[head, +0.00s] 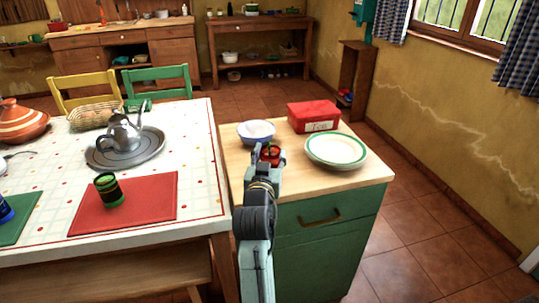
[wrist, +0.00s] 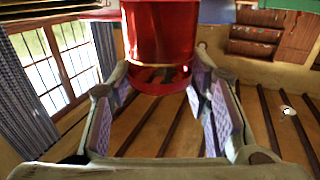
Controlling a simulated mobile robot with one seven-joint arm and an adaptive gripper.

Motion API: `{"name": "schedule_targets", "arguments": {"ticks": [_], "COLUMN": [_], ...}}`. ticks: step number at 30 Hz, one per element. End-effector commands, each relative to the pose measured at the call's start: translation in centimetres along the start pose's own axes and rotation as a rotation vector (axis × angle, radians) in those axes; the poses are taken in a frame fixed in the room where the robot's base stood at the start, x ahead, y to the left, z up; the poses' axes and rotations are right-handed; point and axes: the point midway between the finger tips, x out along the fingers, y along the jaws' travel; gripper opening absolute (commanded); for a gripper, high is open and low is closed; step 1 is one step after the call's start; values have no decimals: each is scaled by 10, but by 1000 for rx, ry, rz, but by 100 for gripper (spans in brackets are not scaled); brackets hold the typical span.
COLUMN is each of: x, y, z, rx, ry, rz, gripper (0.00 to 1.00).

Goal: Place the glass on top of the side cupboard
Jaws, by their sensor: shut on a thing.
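My gripper (wrist: 160,85) is shut on a red, see-through glass (wrist: 160,45), with one finger on each side of it in the wrist view. In the head view the red glass (head: 271,153) shows just past the end of my arm, over the wooden top of the green side cupboard (head: 290,182). My arm partly hides the glass there. I cannot tell whether its base touches the top.
On the cupboard top, a blue-white bowl (head: 256,132) and a red tea box (head: 314,117) stand behind the glass, and green-rimmed plates (head: 336,150) lie to the right. The front of the top is clear. The table at left holds a green-black cup (head: 108,189) and a teapot (head: 122,132).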

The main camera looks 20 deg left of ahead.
Motion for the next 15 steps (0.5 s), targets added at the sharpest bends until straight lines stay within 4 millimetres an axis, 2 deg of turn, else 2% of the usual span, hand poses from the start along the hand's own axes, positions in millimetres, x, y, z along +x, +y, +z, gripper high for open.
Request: {"name": "schedule_targets", "arguments": {"ticks": [6,7,15], "x": [0,0,0], "y": [0,0,0], "z": [5,4,4], "rx": [0,0,0], "ry": [1,0,-1], "rz": [0,0,0], "gripper": [0,46,64]}}
